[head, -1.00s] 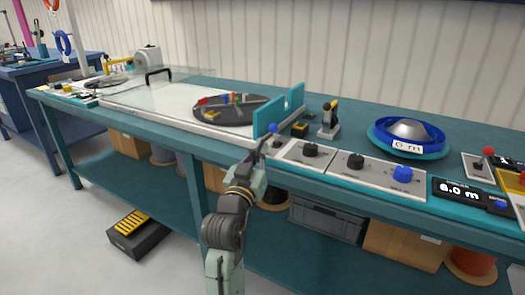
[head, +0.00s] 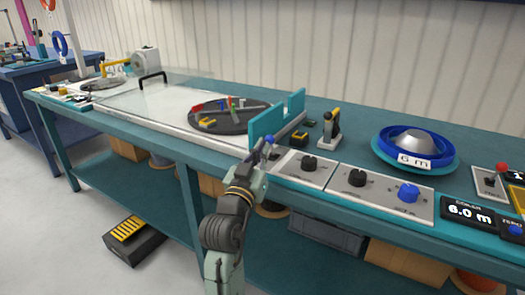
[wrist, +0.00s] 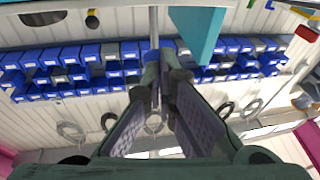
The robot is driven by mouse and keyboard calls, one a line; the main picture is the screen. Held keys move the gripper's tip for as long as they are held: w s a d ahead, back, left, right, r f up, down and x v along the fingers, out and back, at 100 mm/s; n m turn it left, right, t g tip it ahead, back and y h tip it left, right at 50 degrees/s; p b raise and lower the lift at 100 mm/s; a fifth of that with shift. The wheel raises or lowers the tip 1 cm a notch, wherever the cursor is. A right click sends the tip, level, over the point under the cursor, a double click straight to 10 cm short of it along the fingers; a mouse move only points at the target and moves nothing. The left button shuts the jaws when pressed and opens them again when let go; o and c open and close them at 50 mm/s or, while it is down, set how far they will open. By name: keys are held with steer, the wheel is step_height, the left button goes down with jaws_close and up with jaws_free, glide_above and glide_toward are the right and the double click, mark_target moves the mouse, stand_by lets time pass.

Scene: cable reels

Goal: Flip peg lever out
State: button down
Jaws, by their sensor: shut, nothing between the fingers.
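A small lever with a blue ball knob (head: 270,139) stands at the front edge of the bench, left of the black dials. I take it to be the peg lever. My gripper (head: 262,152) is shut and empty, right at this lever, and partly hides its stem and base. A dark round plate (head: 230,118) with coloured pegs lies behind and left of the lever.
A teal upright guide (head: 268,123) stands close behind the lever. A panel with black dials (head: 357,178) and a blue knob (head: 408,192) lies to the right. A blue coil in a teal dish (head: 388,158) sits further right. A clear cover with a black handle (head: 153,78) is at left.

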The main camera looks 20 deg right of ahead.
steer(key=shift+r, duration=0.1)
steer(key=shift+w+d+r+g+p, duration=0.15)
steer(key=shift+r+g+p, duration=0.15)
steer(key=shift+p, duration=0.7)
